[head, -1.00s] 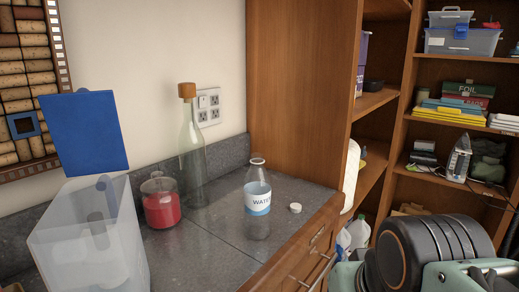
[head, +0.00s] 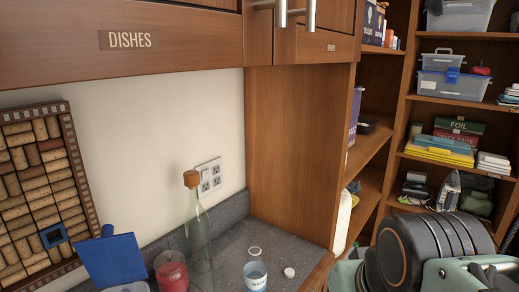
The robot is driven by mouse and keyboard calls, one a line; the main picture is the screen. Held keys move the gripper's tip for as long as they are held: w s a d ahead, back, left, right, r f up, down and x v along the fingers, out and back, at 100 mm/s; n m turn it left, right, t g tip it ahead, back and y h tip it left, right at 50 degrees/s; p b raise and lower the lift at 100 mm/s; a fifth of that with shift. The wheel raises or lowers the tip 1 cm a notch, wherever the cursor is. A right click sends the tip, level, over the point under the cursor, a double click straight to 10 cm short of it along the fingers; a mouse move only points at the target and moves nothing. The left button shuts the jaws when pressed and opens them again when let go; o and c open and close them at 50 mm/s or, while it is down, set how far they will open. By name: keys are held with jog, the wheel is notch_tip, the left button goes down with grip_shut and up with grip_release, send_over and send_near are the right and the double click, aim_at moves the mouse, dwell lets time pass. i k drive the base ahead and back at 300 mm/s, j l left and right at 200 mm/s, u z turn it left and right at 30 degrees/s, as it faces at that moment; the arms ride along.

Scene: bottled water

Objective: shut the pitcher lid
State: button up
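The pitcher's blue lid (head: 112,260) stands raised and tilted at the lower left of the head view, open. The pitcher body is almost all below the frame; only a pale bit of its top (head: 126,288) shows at the bottom edge. My arm shows at the lower right as dark, ringed and mint-green links, well to the right of the pitcher. My gripper's fingers are not in view.
A red candle jar (head: 171,271) and a tall corked glass bottle (head: 197,235) stand just right of the lid. A water bottle (head: 255,276) and a loose white cap (head: 289,272) are farther right on the grey counter (head: 232,244). A cabinet marked DISHES (head: 180,35) hangs above.

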aim_at(109, 260)
jog(key=u, duration=1.6)
jog(key=i+l+u, duration=0.15)
jog(key=l, duration=0.25)
